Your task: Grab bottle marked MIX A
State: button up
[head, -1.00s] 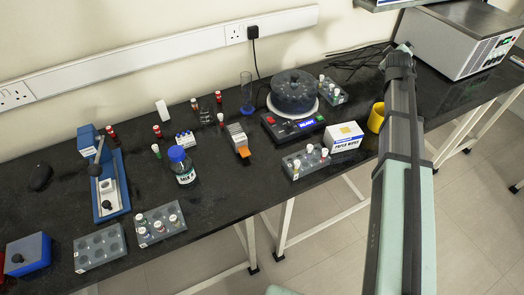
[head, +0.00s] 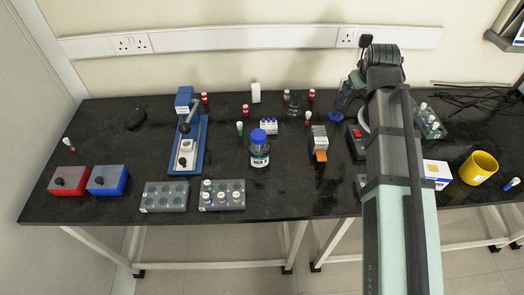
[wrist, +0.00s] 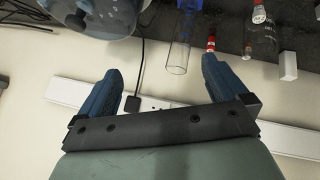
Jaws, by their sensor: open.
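A bottle (head: 259,157) with a blue cap, dark contents and a white label stands upright near the middle of the bench in the head view. Its label is too small to read surely. My gripper (wrist: 162,64) is open and empty in the wrist view, its two blue fingers spread apart. It points near the back wall, away from the bottle. In the head view my arm stretches to the back of the bench, right of the bottle, and the fingers are not clearly seen. The bottle does not clearly show in the wrist view.
A vial rack (head: 222,196) stands in front. A clear cylinder (wrist: 179,55) is near my fingers. A yellow cup (head: 478,168) stands at right.

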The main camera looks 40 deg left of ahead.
jog(key=s+a+g, duration=0.1)
jog(key=s+a, duration=0.3)
jog(key=s, duration=0.4)
jog(key=s+a+g, duration=0.2)
jog(key=s+a, duration=0.2)
jog(key=s, duration=0.3)
jog(key=n+g, duration=0.2)
jog(key=g, duration=0.1)
send_near(257, 135)
jog(key=shift+x, duration=4.15)
jog(key=shift+w+d+x, duration=0.15)
jog(key=shift+x, duration=1.15)
jog(key=shift+w+d+x, duration=0.15)
jog(key=shift+x, duration=1.15)
jog(key=c, duration=1.4)
